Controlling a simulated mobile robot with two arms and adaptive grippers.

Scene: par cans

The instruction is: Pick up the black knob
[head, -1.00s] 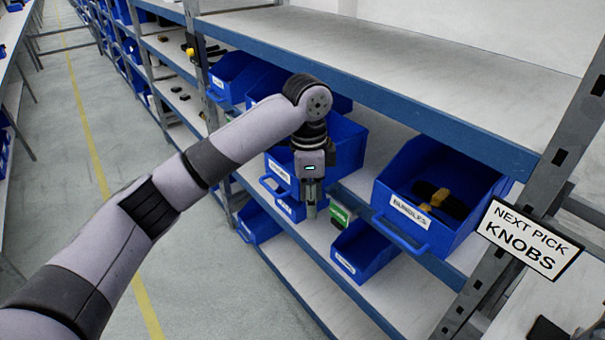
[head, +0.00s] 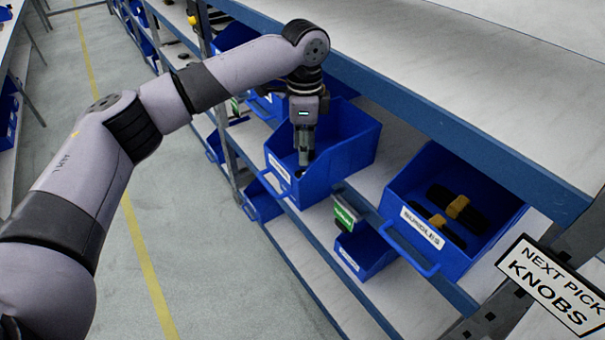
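I cannot make out a black knob in this view. My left gripper (head: 303,163) points down into a blue bin (head: 350,150) with a white label on the middle shelf. Its fingers are over or inside the bin's front part, and they look narrow from this side, so I cannot tell if they are open or shut. The gripper and the bin's walls hide most of the bin's inside. My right gripper is not in view.
A blue bin (head: 412,185) to the right holds black pieces with yellow bands (head: 457,206). A sign (head: 553,285) reads "NEXT PICK KNOBS". A blue-edged shelf (head: 430,115) runs above the bins. A small green tag (head: 345,213) hangs at the shelf edge. The floor aisle is clear.

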